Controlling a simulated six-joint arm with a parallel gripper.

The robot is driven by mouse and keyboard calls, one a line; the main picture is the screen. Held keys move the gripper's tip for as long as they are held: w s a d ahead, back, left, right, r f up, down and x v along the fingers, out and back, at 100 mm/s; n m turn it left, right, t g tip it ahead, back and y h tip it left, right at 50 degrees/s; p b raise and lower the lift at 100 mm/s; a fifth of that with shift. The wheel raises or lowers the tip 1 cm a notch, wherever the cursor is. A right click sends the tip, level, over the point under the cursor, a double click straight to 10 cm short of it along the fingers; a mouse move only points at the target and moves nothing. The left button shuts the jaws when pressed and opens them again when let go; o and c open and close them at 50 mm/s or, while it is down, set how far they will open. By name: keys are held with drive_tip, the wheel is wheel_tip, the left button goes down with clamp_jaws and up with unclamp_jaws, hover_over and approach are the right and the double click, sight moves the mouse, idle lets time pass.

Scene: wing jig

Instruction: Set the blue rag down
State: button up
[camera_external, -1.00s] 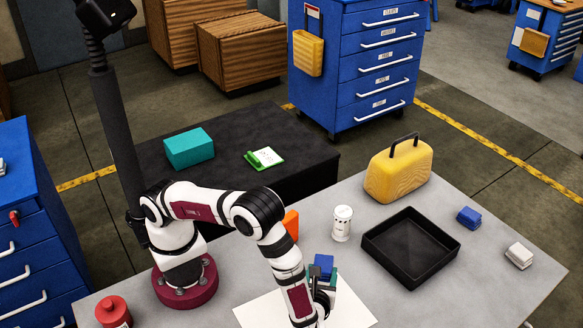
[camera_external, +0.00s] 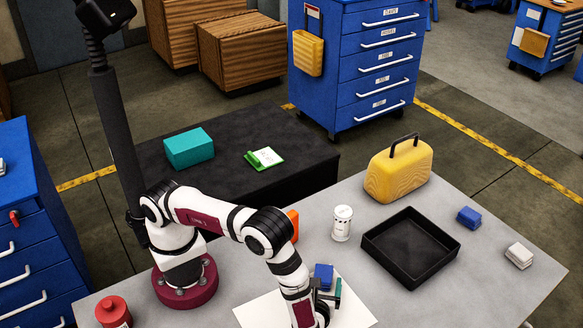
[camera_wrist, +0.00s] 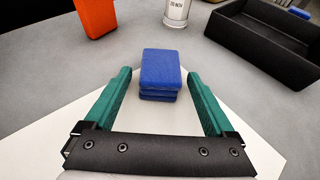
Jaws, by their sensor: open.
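The blue rag (camera_external: 323,272) is a folded stack lying on the white sheet near the table's front. In the wrist view the blue rag (camera_wrist: 160,68) sits upright between and just ahead of my two teal fingertips, with a gap on both sides. My gripper (camera_external: 327,293) is low over the sheet; in the wrist view my gripper (camera_wrist: 159,75) is open and not touching the rag. The white sheet (camera_wrist: 155,120) shows under and around the rag.
An orange object (camera_external: 292,224) and a white canister (camera_external: 342,223) stand behind the sheet. A black tray (camera_external: 381,259) is to the right, with a yellow case (camera_external: 398,172) behind it. Another blue folded cloth (camera_external: 468,217) and a whitish one (camera_external: 519,255) lie at the far right.

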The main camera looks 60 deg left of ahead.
drive_tip(key=v, duration=1.2)
drive_tip(key=shift+r, duration=0.1)
drive_tip(key=w+a+r+n+g, duration=0.6)
drive_tip(key=a+r+n, duration=0.1)
drive_tip(key=a+r, duration=0.35)
drive_tip(key=s+a+r+n+g+h, duration=0.2)
drive_tip(key=a+r+n, duration=0.1)
drive_tip(key=a, duration=0.4)
drive_tip(key=s+a+r+n+g+h, duration=0.1)
drive_tip(key=a+r+n+g, duration=0.2)
drive_tip(key=a, duration=0.4)
drive_tip(key=s+a+n+t+h, duration=0.1)
drive_tip(key=s+a+n+h, duration=0.3)
drive_tip(key=s+a+n, duration=0.3)
drive_tip(key=s+n, duration=0.1)
drive_tip(key=s, duration=0.2)
drive_tip(key=shift+s+a+r+h, duration=0.25)
drive_tip(key=shift+s+h, duration=0.05)
